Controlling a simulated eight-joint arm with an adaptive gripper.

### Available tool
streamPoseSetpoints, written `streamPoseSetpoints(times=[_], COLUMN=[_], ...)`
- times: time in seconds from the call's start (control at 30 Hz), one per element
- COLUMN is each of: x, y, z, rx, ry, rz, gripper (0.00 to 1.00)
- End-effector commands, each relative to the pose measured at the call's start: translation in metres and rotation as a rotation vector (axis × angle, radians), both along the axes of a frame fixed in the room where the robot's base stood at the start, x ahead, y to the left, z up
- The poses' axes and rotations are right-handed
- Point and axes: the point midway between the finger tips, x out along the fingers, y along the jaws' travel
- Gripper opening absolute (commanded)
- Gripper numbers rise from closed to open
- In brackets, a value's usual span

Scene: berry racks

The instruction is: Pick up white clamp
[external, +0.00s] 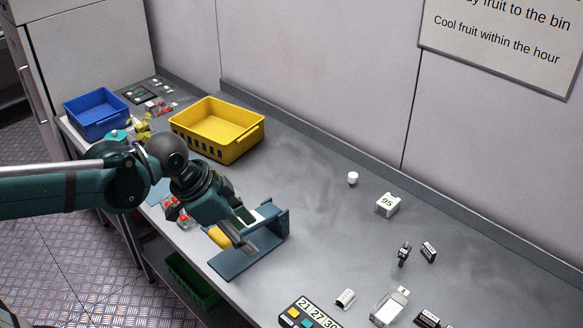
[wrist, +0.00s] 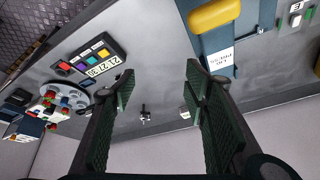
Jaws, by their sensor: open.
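The best match for the clamp is a small upright clamp-shaped piece (external: 404,253) on the right half of the counter in the external view; it looks mostly dark, and I cannot make out white on it. A similar small piece (wrist: 145,115) shows between the fingers in the wrist view, beyond their tips. My gripper (wrist: 158,80) is open and empty. In the external view it hangs over the blue stand, well to the left of the clamp-shaped piece, and its fingers are partly hard to see.
The blue stand (external: 236,262) with a yellow handle (external: 220,237) is by my gripper. A number panel (external: 310,312), a white box marked 95 (external: 388,205), a white cylinder (external: 345,298) and a pale device (external: 388,307) lie rightward. A yellow crate (external: 235,148) stands behind. Mid-counter is mostly clear.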

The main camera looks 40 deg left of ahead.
Motion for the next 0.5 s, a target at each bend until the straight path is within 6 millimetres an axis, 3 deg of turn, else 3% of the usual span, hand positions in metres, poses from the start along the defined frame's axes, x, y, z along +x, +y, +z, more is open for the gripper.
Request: streamPoseSetpoints(times=[0.5], x=[0.055], y=[-0.050], z=[0.007], rx=[0.030], ry=[0.060], rz=[-0.307], gripper=[0.45])
